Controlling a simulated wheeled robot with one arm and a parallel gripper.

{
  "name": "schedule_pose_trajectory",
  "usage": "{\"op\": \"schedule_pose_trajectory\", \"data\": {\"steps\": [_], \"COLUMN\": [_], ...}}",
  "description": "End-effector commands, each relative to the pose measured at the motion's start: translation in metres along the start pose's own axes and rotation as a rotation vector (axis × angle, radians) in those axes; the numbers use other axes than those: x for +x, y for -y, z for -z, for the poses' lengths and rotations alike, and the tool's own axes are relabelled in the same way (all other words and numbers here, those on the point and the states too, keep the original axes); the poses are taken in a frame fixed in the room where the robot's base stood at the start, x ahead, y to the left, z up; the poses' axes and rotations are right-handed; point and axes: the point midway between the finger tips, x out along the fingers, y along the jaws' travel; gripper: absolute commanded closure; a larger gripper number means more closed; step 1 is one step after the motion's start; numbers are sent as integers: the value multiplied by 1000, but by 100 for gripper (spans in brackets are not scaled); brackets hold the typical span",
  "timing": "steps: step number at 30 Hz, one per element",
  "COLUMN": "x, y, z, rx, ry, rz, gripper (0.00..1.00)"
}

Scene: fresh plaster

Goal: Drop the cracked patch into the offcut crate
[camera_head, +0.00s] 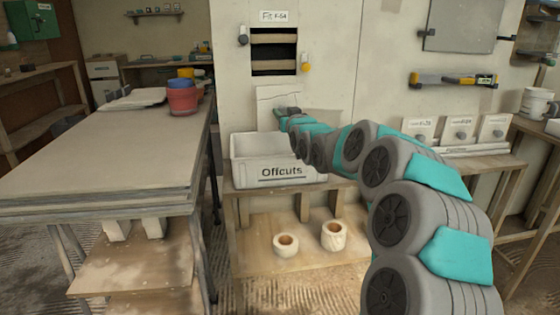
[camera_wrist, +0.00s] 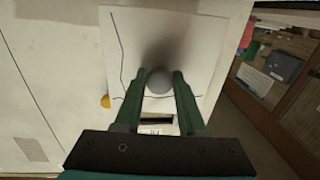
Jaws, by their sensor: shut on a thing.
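The cracked patch (camera_head: 270,100) is a pale square panel with a thin dark crack line. It stands roughly upright just above the offcut crate. In the wrist view the patch (camera_wrist: 125,45) fills the middle, with cracks along its left side and lower part. My gripper (camera_head: 287,113) is shut on the patch's round grey knob (camera_wrist: 159,81), with one finger on each side. The offcut crate (camera_head: 265,172) is a white open box labelled "Offcuts" on a low wooden bench. Its inside is mostly hidden, and I cannot tell whether the patch's lower edge is inside it.
Above is a wall opening (camera_head: 274,52) with bare laths, a dark latch on its left and a yellow one on its right. Several knobbed panels (camera_head: 460,130) stand in a rack at right. A table (camera_head: 110,150) with buckets (camera_head: 182,98) stands at left.

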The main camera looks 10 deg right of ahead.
Motion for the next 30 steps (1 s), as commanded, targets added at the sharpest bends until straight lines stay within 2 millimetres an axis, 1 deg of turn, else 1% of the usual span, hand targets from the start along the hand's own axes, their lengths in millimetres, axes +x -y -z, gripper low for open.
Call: {"op": "schedule_pose_trajectory", "data": {"steps": [1, 6, 9, 12, 15, 22, 23, 30], "x": [0, 0, 0, 0, 0, 0, 0, 0], "y": [0, 0, 0, 0, 0, 0, 0, 0], "z": [-7, -28, -39, -46, -49, -48, -48, -49], "rx": [0, 1, 1, 1, 0, 0, 0, 0], "ry": [1, 5, 5, 3, 1, 0, 0, 1], "rz": [0, 1, 1, 0, 0, 0, 0, 0], "gripper": [100, 100, 100, 100, 100, 100, 58, 31]}}
